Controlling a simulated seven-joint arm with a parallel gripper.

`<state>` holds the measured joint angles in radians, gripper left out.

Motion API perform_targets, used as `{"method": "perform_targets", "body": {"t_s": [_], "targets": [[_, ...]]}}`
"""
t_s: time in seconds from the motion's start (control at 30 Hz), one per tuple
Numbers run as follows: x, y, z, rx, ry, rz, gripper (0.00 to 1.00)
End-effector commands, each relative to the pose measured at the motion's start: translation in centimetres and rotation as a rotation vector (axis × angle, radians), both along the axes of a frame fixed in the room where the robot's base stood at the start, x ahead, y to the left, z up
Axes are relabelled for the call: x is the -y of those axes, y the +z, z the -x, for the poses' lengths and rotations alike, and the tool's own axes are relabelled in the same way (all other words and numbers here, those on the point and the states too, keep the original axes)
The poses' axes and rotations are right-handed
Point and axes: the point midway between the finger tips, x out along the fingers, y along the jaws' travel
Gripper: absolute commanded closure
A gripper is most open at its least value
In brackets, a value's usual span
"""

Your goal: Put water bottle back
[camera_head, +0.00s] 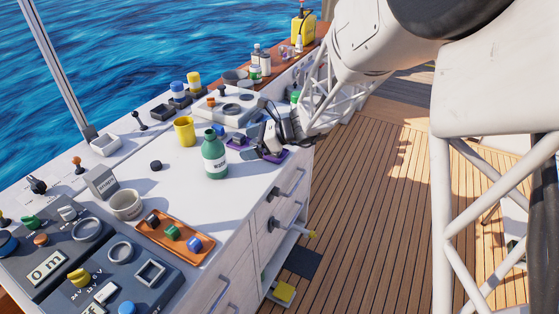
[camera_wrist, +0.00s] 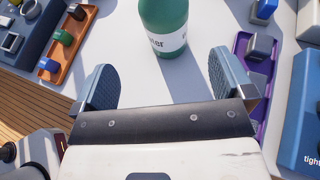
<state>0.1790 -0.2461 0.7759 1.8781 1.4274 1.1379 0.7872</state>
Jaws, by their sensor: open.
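The water bottle (camera_head: 214,156) is green with a white label and stands upright on the white counter (camera_head: 160,185). In the wrist view the bottle (camera_wrist: 165,22) is just beyond my open fingers, centred between them, its top cut off by the frame edge. My gripper (camera_wrist: 165,85) is open with nothing between its fingers. In the head view my gripper (camera_head: 270,138) is low over the counter, right of the bottle and apart from it.
An orange tray (camera_head: 205,250) with several coloured knobs lies left of the bottle. A yellow cup (camera_head: 184,130) stands behind it. Purple trays (camera_wrist: 240,50) lie close beside my right finger. Control panels (camera_head: 100,262) fill the near left.

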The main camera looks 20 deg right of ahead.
Motion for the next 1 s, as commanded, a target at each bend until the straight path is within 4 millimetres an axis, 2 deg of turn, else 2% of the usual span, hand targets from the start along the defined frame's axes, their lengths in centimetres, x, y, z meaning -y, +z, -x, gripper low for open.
{"method": "perform_targets", "body": {"t_s": [0.17,0.27,0.53,0.77,1.0], "targets": [[-0.8,1.9,2.5,0.067,0.096,0.098,0.01],[-1.4,3.3,5.0,0.131,0.192,0.191,0.01],[-1.8,7.2,14.2,0.363,0.549,0.525,0.01],[-0.5,9.5,22.1,0.564,0.879,0.811,0.01],[2.2,11.2,29.1,0.746,1.232,1.098,0.01]]}}
